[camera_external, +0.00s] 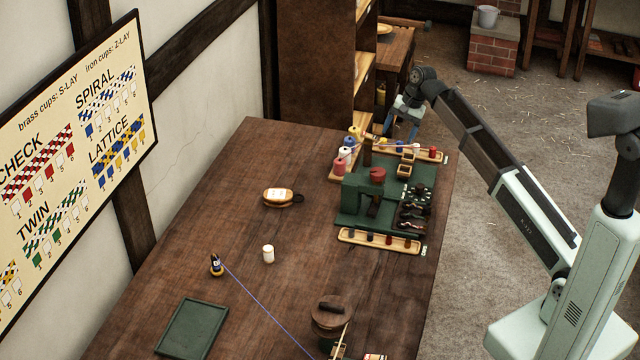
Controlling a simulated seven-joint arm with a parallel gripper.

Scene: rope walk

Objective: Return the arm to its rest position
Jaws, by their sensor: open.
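My gripper (402,134) is at the far end of the table, upper right of centre. Its fingers point down, above or beside the wooden rack of spools at the table's right edge. At this size the fingers look apart, with no held thing visible between them. My arm reaches back to it from the base at the lower right. The wooden table (225,205) fills the middle of the view.
A green stand (350,197) with a red piece stands below my gripper. Spools (340,167) and a wooden tray (352,238) flank it. The table's left middle is mostly clear.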

